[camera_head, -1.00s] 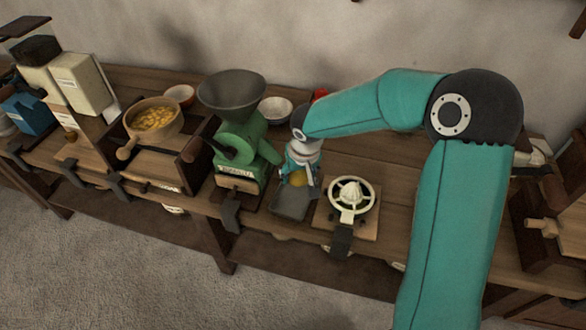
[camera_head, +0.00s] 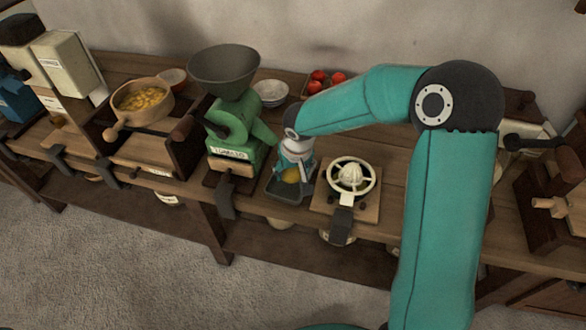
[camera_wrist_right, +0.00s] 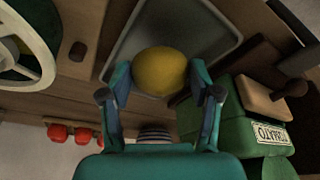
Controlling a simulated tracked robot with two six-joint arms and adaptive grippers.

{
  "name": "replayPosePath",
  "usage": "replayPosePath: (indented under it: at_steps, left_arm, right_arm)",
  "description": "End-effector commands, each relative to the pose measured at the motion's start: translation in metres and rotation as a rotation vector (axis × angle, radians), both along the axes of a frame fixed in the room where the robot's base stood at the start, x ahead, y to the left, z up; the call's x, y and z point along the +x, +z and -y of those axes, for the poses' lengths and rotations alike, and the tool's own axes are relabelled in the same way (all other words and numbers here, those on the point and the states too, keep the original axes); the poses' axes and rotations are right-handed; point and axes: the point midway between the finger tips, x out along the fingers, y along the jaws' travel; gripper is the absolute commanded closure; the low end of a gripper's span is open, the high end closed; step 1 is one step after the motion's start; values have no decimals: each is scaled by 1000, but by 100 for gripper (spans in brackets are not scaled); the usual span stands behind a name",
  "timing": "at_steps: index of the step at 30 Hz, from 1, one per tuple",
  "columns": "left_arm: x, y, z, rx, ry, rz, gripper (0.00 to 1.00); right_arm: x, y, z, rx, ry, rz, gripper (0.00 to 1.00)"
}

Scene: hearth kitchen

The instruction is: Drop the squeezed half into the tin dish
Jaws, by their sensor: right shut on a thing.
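The squeezed half, a yellow lemon half (camera_head: 291,175), is held in my right gripper (camera_head: 294,170). In the right wrist view the half (camera_wrist_right: 160,71) sits between the two fingertips (camera_wrist_right: 160,88). The tin dish (camera_head: 287,194) is a grey, shallow square tray on the counter. In the right wrist view the dish (camera_wrist_right: 214,31) lies beyond the half, which overlaps it. The half's height above the dish is hard to tell. My left gripper is not in view.
The juicer (camera_head: 351,177) with a white wheel stands right of the dish on a wooden board. A green mill (camera_head: 232,130) stands close on its left. Red tomatoes (camera_head: 317,80) and white bowls (camera_head: 270,92) are behind. The counter's front edge is near the dish.

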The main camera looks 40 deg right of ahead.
Motion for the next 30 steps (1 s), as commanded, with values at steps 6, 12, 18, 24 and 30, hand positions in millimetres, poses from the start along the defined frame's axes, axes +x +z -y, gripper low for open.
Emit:
replayPosePath:
  at_steps: [6, 12, 18, 24, 30]
  left_arm:
    - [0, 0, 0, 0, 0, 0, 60]
    - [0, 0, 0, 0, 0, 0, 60]
    - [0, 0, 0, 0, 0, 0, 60]
    - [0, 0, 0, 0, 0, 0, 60]
    - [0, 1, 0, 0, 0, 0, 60]
  right_arm:
    - [0, 1, 0, 0, 0, 0, 34]
    - [0, 1, 0, 0, 1, 0, 8]
    - [0, 0, 0, 0, 1, 0, 8]
    - [0, 0, 0, 0, 1, 0, 8]
    - [0, 1, 0, 0, 1, 0, 8]
